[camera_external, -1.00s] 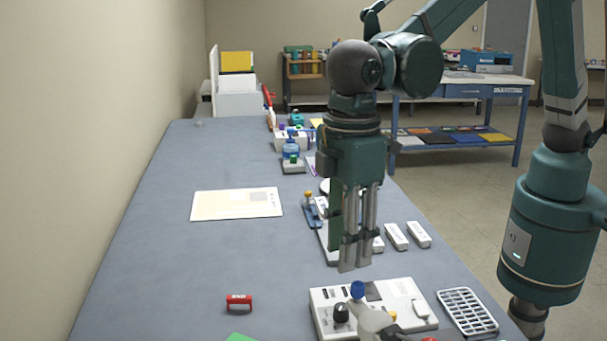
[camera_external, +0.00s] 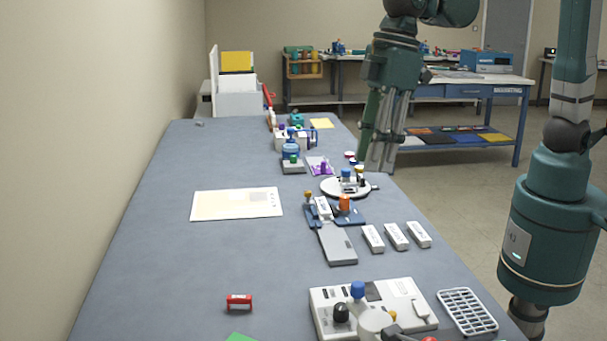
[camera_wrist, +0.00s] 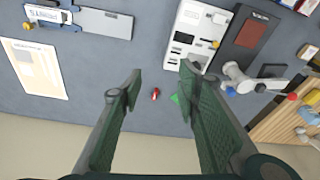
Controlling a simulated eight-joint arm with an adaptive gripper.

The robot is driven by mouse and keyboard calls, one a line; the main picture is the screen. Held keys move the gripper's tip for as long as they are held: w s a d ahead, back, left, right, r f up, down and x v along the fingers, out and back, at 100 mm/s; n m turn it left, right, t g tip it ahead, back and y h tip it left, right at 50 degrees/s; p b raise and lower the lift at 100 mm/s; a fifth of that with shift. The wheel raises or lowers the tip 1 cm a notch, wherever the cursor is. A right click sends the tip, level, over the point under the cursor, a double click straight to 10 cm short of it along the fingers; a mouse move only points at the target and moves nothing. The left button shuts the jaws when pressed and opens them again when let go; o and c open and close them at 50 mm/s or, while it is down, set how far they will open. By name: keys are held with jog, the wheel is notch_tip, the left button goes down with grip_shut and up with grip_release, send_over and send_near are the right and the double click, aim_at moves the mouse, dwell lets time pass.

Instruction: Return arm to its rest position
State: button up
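My gripper (camera_external: 380,166) hangs fingers-down in the external view, raised beside the right edge of the grey bench, in front of the blue-framed table behind. In the wrist view my gripper (camera_wrist: 160,72) shows its two green fingers spread apart with nothing held between them. A small red block (camera_wrist: 155,94) appears in the gap, lying far below on the bench. The same red block (camera_external: 239,302) is at the front of the bench in the external view.
A grey-white machine (camera_external: 330,300) and a white grid tray (camera_external: 467,311) stand at the bench front. A round white turntable (camera_external: 330,187) and white blocks (camera_external: 397,236) line the right side. A pale sheet (camera_external: 225,204) lies left. The left bench surface is clear.

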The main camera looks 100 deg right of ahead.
jog(key=s+d+r+m+t, duration=0.1)
jog(key=s+d+r+t, duration=0.25)
jog(key=s+d, duration=1)
jog(key=s+d+f, duration=0.1)
jog(key=s+d, duration=0.2)
jog(key=s, duration=0.3)
jog(key=s+d+f+m+t, duration=0.1)
jog(key=s+d+f, duration=0.1)
jog(key=s+d, duration=0.2)
jog(key=shift+s+h, duration=0.3)
jog(key=shift+s, duration=1.3)
jog(key=shift+t, duration=0.25)
